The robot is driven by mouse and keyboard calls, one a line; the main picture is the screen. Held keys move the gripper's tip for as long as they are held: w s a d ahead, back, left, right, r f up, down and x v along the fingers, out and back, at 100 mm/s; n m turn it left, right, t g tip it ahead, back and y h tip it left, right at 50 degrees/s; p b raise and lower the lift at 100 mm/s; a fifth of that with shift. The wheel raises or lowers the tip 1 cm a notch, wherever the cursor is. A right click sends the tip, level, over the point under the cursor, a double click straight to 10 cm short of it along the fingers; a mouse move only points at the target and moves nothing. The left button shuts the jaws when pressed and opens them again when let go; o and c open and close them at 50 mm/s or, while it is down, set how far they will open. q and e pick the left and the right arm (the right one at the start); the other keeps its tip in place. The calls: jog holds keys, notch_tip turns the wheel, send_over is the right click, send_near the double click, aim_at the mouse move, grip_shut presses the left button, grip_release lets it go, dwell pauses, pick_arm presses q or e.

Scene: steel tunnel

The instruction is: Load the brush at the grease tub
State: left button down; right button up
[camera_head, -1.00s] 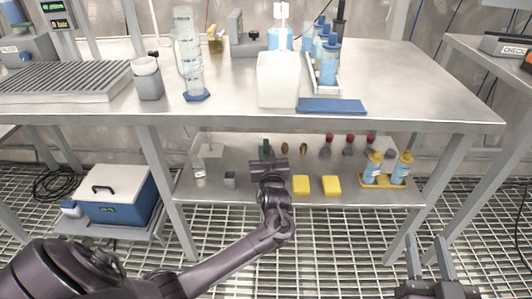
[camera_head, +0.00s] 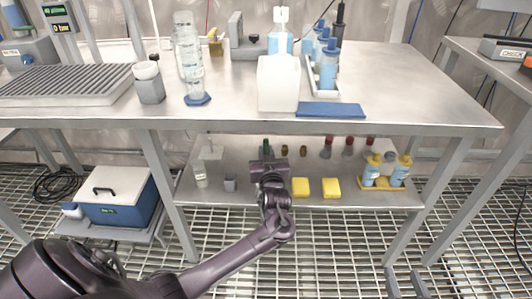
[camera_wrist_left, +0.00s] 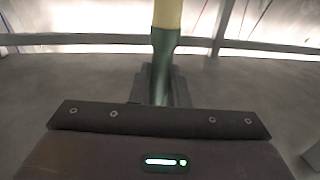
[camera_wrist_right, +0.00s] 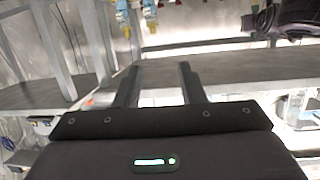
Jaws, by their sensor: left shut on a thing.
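My left gripper (camera_head: 267,155) is at the lower shelf under the bench. It is shut on a slim upright thing with a green lower part and a pale yellow upper part (camera_wrist_left: 167,25), which may be the brush. In the head view only a small green bit of it shows. No bristles can be made out. My right gripper (camera_head: 407,284) is at the bottom edge of the head view, fingers apart. In the right wrist view (camera_wrist_right: 158,85) it is open and empty. I cannot tell which container is the grease tub.
The lower shelf (camera_head: 300,203) holds yellow blocks (camera_head: 302,187), a grey cup (camera_head: 230,184), red-topped items (camera_head: 348,147) and yellow-capped bottles (camera_head: 371,170). The steel bench (camera_head: 420,100) above carries a white container (camera_head: 278,84) and a blue mat (camera_head: 331,110). A blue cooler (camera_head: 113,198) stands left.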

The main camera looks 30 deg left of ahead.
aim_at(267, 146)
pick_arm(q)
jog(key=shift+r+p, duration=0.3)
jog(key=shift+r, duration=0.1)
jog(key=shift+r+p, duration=1.25)
pick_arm(e)
jog(key=s+d+f+g+h, duration=0.3)
jog(key=s+f+g, duration=0.5)
jog(key=s+f, duration=0.3)
jog(key=shift+d+f+g+h, duration=0.25)
jog(key=shift+f+g+h, duration=0.05)
jog(key=shift+f, duration=0.9)
jog(key=shift+w, duration=0.1)
